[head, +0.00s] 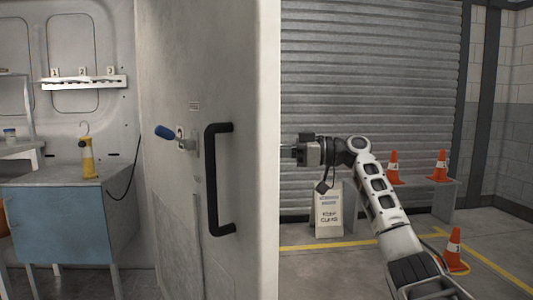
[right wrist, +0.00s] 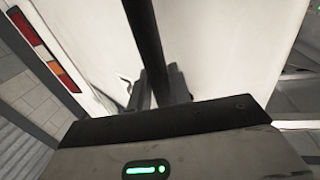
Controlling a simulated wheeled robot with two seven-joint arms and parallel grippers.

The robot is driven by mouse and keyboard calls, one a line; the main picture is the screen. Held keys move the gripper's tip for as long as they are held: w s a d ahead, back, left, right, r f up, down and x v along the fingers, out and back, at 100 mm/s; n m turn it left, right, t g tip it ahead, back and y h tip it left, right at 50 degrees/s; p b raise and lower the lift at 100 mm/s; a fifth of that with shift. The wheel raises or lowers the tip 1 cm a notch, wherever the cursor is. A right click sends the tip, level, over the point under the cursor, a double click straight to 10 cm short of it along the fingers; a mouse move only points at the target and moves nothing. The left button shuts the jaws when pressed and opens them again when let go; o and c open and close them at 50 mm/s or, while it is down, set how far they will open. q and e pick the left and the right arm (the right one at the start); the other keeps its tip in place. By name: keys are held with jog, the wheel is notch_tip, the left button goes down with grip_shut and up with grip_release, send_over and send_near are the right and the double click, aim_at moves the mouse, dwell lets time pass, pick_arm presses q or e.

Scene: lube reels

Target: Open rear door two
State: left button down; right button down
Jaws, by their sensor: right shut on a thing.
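A white door (head: 240,75) stands swung out across the middle of the head view, its inner face towards me. That face bears a black bar handle (head: 211,180) and a lever with a blue grip (head: 164,132). A small label (head: 195,106) on it is too small to read. My right arm reaches to the door's right edge, which hides the gripper's fingertips in the head view. In the right wrist view my right gripper (right wrist: 163,88) is shut on a dark bar (right wrist: 148,40) in front of a white panel. My left gripper is not in view.
Left of the door, inside, are a blue cabinet (head: 60,225) with a yellow tool (head: 88,158) and a numbered rack (head: 84,82). At right are orange cones (head: 394,167), a sign (head: 329,210) and a roller shutter (head: 400,70). Red-orange lights (right wrist: 35,40) show in the wrist view.

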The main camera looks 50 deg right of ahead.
jog(key=c, duration=1.3)
grip_release()
jog(key=shift+w, duration=0.15)
jog(key=shift+c, duration=0.2)
jog(key=v, duration=1.6)
jog(key=shift+b, duration=0.4)
